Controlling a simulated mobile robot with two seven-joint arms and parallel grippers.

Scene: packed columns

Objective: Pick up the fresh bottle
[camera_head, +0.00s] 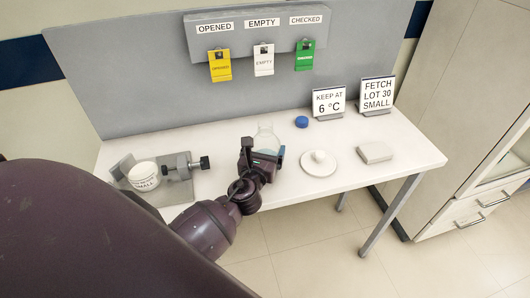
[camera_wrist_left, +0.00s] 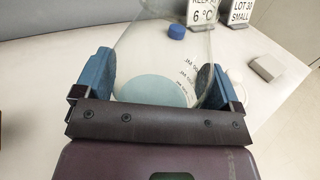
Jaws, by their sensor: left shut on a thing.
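A clear glass bottle (camera_head: 265,135) with a conical top stands over the white table, partly hidden behind my left gripper (camera_head: 262,157) in the head view. In the left wrist view the bottle (camera_wrist_left: 160,50) is between the two blue finger pads of my left gripper (camera_wrist_left: 155,80), which is shut on it. It holds a pale blue layer at the bottom and has small printed marks on its side. I cannot tell whether it touches the table. My right gripper is not in view.
A blue cap (camera_head: 301,122), a white dish with a knob (camera_head: 318,163) and a pale block (camera_head: 374,152) lie to the right. A clamp fixture (camera_head: 180,170) with a white labelled jar (camera_head: 144,176) is at left. Signs (camera_head: 328,102) and a tag rack (camera_head: 260,32) stand behind.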

